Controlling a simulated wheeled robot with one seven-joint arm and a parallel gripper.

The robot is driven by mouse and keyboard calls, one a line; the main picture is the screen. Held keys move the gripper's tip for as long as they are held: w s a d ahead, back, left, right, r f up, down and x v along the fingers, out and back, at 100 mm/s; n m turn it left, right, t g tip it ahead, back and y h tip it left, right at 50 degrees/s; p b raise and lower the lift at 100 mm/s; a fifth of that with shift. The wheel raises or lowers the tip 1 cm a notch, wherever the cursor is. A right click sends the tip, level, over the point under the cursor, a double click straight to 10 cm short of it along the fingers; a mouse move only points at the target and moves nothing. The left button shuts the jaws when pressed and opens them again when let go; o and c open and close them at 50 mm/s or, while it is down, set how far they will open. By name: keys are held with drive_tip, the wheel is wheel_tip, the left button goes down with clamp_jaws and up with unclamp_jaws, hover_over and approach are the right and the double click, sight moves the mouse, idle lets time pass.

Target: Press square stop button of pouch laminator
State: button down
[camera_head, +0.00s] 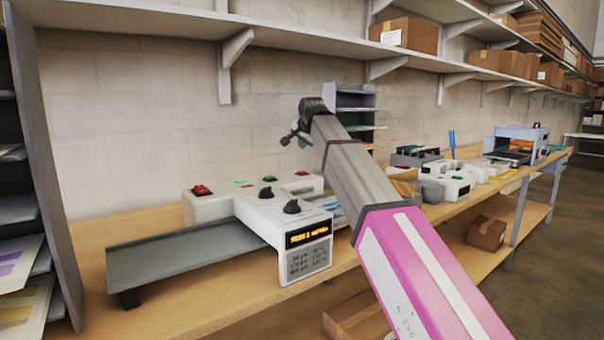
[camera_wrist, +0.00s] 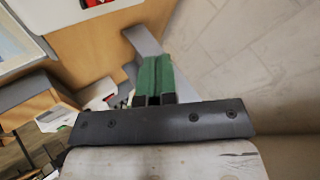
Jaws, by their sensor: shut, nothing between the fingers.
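The pouch laminator (camera_head: 285,225) is a white machine on the wooden bench, with black knobs, a lit orange display (camera_head: 306,235) and a grey feed tray (camera_head: 185,262) to its left. A red switch (camera_head: 201,190) sits on its back left end, a small red button (camera_head: 301,173) at its back right, and green marks lie between them. I cannot tell which is the square stop button. My gripper (camera_head: 288,139) is shut and empty, in the air above and behind the laminator, apart from it. Its green fingers (camera_wrist: 153,80) show together in the wrist view.
More white machines (camera_head: 447,186) stand farther right along the bench. A grey shelf rack (camera_head: 50,160) stands at the left. Wall shelves with cardboard boxes (camera_head: 408,34) run above. A box (camera_head: 486,233) sits on the lower shelf. Open floor lies at the right.

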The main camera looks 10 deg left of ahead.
sight(302, 172)
drive_tip(key=shift+f, duration=3.35)
drive_tip(key=shift+f, duration=0.1)
drive_tip(key=shift+f, duration=0.3)
drive_tip(key=shift+f, duration=0.45)
drive_tip(key=shift+r, duration=0.85)
drive_tip(key=shift+r, duration=0.1)
